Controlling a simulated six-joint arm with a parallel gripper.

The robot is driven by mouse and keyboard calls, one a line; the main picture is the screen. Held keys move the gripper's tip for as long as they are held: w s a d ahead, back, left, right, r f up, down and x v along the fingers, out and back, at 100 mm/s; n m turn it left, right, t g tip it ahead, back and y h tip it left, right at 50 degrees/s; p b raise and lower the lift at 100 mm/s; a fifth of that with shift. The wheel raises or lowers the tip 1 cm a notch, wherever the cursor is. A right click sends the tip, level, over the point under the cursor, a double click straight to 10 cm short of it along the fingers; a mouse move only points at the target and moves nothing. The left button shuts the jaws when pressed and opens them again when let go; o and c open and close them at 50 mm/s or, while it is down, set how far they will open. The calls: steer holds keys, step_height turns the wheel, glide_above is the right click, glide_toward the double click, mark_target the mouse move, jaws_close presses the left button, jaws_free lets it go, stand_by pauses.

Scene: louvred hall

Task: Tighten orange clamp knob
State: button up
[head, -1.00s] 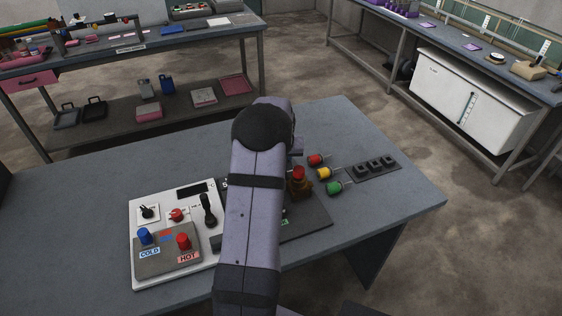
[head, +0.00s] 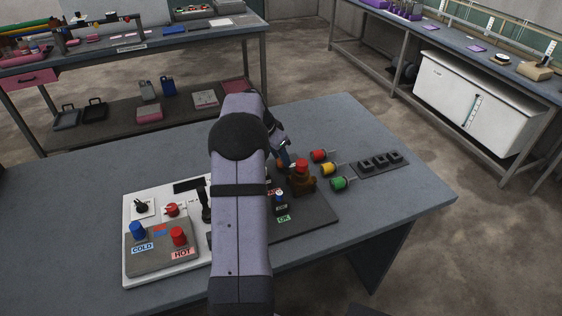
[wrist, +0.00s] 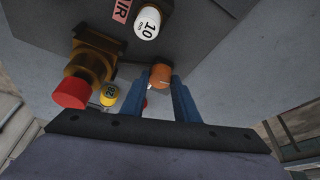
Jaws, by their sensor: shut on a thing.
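The orange clamp knob (wrist: 161,75) sits between the two blue fingers of my gripper (wrist: 165,88) in the wrist view. The fingers are shut on its sides and cover part of it. In the head view my gripper (head: 284,160) is low over the far edge of the dark panel (head: 318,215), just left of the brass fitting with a red cap (head: 302,166). The fitting also shows left of the fingers in the wrist view (wrist: 82,72). The rest of the clamp cannot be made out.
A white cylinder marked 10 (wrist: 147,22) stands near the knob. Red (head: 319,155), yellow (head: 328,169) and green (head: 339,183) plugs lie right of the fitting, before a black socket strip (head: 380,163). A white control panel (head: 131,205) is at left. The table's far side is clear.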

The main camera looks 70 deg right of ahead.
steer(key=shift+w+m+g, duration=0.15)
steer(key=shift+m+g, duration=0.25)
steer(key=shift+m, duration=0.7)
steer(key=shift+y, duration=0.3)
steer(key=o, duration=1.1)
steer(key=shift+b+v, duration=1)
steer(key=shift+v, duration=2.65)
